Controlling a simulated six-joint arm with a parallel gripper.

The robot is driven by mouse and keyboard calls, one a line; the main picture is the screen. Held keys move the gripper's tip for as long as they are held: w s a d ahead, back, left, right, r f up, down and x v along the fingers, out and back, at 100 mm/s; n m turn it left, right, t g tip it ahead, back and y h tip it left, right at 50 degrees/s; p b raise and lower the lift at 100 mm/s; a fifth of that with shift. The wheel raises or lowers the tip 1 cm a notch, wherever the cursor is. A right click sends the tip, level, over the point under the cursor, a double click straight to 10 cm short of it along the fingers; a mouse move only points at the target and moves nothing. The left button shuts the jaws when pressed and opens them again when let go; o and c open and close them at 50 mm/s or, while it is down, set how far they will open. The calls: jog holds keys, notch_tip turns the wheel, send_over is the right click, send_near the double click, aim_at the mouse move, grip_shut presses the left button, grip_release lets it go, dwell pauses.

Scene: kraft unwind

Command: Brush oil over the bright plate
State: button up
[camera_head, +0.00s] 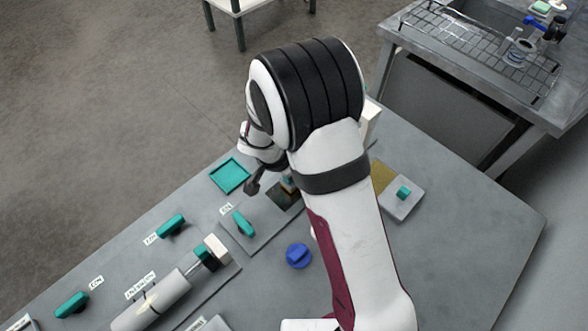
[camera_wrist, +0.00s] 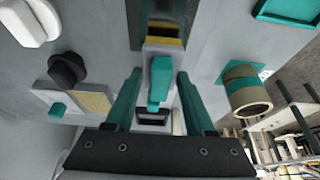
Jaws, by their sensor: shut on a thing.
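My gripper (camera_wrist: 159,75) shows in the wrist view with one teal finger on each side of a teal handle (camera_wrist: 160,82). It is shut on this teal-handled tool, whose far end meets a grey block. Bristles cannot be made out. Just beyond is a dark plate (camera_wrist: 164,22) with a yellow strip at its near end; part of it also shows in the head view (camera_head: 285,199). A gold plate (camera_head: 381,174) lies right of my arm in the head view and at the left in the wrist view (camera_wrist: 95,99). My arm hides the gripper's fingertips in the head view.
A shallow teal tray (camera_head: 230,176) lies left of my arm. A blue knob (camera_head: 299,256), teal handles (camera_head: 170,225) and a roller (camera_head: 152,303) stand on the grey panel. A roll (camera_wrist: 249,95) is at the wrist view's right. Bare panel (camera_head: 468,235) lies at the right.

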jog(key=shift+f, duration=0.5)
dwell(0.3)
